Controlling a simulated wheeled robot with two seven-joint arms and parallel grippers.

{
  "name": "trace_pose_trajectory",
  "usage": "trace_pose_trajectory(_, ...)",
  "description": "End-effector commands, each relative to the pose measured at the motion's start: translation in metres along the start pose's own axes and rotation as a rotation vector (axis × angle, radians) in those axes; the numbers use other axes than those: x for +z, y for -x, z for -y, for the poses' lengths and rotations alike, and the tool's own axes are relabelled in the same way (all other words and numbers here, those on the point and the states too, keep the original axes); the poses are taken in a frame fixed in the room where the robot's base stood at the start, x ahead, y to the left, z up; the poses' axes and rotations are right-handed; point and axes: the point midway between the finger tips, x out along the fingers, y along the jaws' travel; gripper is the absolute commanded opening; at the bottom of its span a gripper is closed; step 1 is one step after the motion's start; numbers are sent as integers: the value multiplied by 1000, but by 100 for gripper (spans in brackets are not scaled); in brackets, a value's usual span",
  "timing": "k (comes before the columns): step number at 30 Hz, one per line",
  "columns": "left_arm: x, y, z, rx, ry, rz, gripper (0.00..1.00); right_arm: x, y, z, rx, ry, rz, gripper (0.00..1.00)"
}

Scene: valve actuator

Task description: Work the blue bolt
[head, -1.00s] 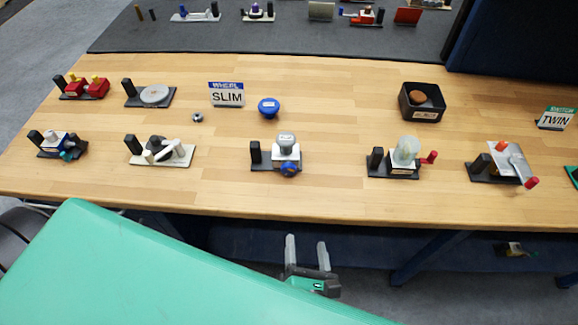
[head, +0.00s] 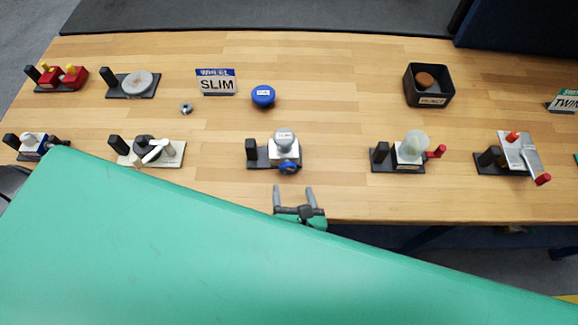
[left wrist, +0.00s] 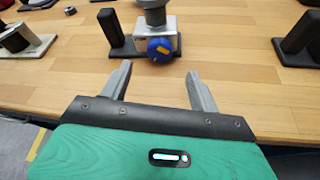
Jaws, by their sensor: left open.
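A small grey-topped unit (head: 283,145) on a black base stands near the table's front edge, with a round blue part (head: 289,166) low on its front. In the left wrist view the blue part (left wrist: 160,48) faces me and carries a yellow-orange mark. I cannot tell for sure that this is the blue bolt. My left gripper (head: 293,188) is open and empty at the table's front edge, just in front of the blue part and apart from it. In the left wrist view its fingers (left wrist: 158,68) point at the unit, one to each side of the blue part. My right gripper is out of view.
A black post (head: 252,149) rises left of the unit. A white-based unit (head: 165,152) stands further left, and one with a red handle (head: 398,155) to the right. A blue round knob (head: 263,96) lies behind. Bare wood surrounds the unit.

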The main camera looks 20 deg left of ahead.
Motion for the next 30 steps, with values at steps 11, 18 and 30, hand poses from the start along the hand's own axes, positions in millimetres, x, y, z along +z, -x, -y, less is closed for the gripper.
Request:
trace_pose_trajectory(11,2,-66,-1,0,-2,3,62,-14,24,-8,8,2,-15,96)
trace_pose_trajectory(18,0,-79,0,-1,0,1,62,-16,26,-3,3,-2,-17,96)
trace_pose_trajectory(30,0,-79,0,-1,0,0,28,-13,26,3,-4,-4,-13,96)
